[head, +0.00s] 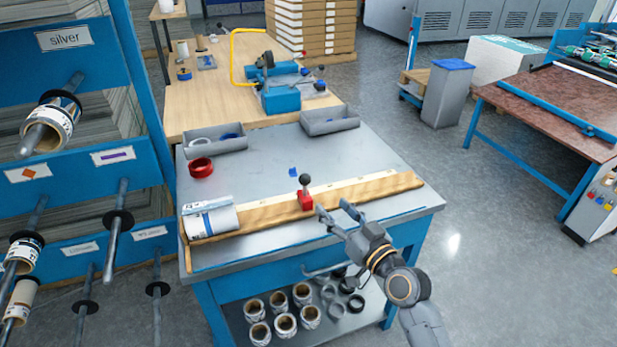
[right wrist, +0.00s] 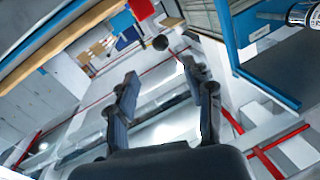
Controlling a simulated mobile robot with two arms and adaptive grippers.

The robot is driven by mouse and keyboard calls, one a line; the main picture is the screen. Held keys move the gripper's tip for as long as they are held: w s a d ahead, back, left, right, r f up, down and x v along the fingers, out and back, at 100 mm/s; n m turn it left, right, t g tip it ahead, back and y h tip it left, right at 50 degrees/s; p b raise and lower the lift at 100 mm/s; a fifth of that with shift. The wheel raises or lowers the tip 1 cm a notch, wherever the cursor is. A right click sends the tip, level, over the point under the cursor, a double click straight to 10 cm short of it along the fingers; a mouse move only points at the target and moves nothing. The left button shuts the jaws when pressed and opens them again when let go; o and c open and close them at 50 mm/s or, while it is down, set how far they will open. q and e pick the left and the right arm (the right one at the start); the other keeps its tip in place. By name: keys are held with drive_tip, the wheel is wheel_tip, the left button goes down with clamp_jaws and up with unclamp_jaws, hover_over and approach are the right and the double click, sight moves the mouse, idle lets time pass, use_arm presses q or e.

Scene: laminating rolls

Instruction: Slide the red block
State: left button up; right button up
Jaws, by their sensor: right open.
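The red block (head: 306,201) with a black ball knob on top sits on the wooden rail (head: 265,214) along the front of the grey worktable, near the middle of the rail. My right gripper (head: 331,209) is open and empty, just to the right of the block and close to the rail's front side. It does not appear to touch the block. In the right wrist view, both fingers of the open gripper (right wrist: 158,80) show apart. The red block (right wrist: 141,8) and its dark knob (right wrist: 160,42) show beyond them at the top. My left gripper is not in view.
A white labelled roll (head: 211,220) lies at the rail's left end. A red ring (head: 201,167) and two grey trays (head: 215,141) (head: 329,121) stand behind. The rail right of the block looks clear. A blue rack (head: 85,62) with spindles stands at left.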

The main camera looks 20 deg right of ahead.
sight(308, 184)
drive_tip(key=x, duration=1.3)
drive_tip(key=shift+a+f+p, duration=0.15)
drive_tip(key=shift+p, duration=0.25)
clamp_jaws()
